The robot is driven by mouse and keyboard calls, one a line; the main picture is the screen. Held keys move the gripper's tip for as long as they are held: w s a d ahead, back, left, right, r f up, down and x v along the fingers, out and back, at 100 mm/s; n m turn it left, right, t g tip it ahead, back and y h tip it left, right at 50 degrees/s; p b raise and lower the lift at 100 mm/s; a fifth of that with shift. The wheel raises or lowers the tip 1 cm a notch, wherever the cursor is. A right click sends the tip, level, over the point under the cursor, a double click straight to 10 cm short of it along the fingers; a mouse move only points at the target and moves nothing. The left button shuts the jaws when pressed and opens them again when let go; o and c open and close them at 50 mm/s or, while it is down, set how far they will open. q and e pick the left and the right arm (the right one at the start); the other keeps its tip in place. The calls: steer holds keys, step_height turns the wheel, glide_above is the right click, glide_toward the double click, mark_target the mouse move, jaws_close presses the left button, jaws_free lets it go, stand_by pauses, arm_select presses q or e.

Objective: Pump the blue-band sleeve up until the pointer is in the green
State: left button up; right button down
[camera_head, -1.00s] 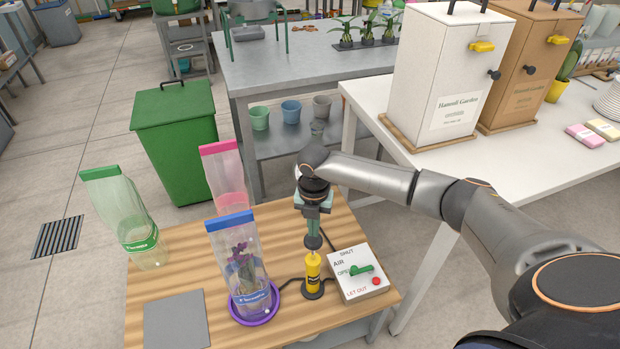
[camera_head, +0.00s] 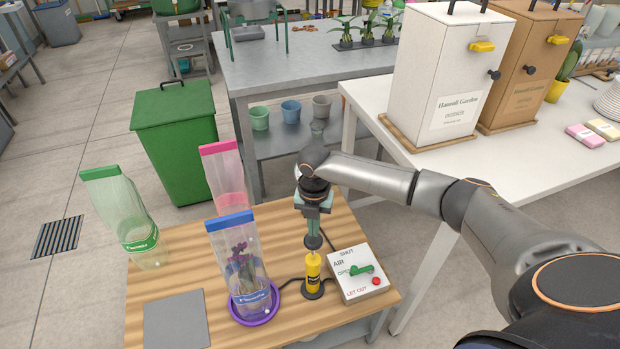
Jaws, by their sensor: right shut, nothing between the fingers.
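The clear blue-band sleeve (camera_head: 243,262) stands upright on a purple saucer (camera_head: 262,318), with a purple-flowered plant inside. A yellow pump (camera_head: 313,270) with a dark knob stands just right of it, joined by a dark hose. My right gripper (camera_head: 313,232) points down at the pump's knob from above, its fingers closed; whether they touch the knob I cannot tell. The white air box (camera_head: 360,290) has a green lever (camera_head: 361,270) and a red button (camera_head: 376,281), with the words SHUT, OPEN and LET OUT. I cannot make out a pointer. My left gripper is out of view.
A green-band sleeve (camera_head: 130,225) and a pink-band sleeve (camera_head: 227,180) stand on the wooden table (camera_head: 185,260). A grey square plate (camera_head: 175,320) lies at its front left. A green bin (camera_head: 178,140) stands behind. A white table (camera_head: 400,130) with two cabinets is at right.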

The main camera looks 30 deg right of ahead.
mark_target(313, 239)
arm_select(q)
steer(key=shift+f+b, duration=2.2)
steer(key=shift+b, duration=0.05)
arm_select(e)
steer(key=shift+f, duration=3.85)
steer(key=shift+r+p, duration=0.3)
step_height(313, 239, up, 5)
steer(key=p, duration=0.4)
steer(key=shift+f+p, duration=0.2)
steer(key=shift+p, duration=0.2)
step_height(313, 239, up, 3)
steer(key=p, duration=0.2)
steer(key=shift+f+p, duration=0.2)
steer(key=shift+p, duration=0.1)
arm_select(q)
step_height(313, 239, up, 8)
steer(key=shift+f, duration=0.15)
arm_select(e)
steer(key=shift+f, duration=0.1)
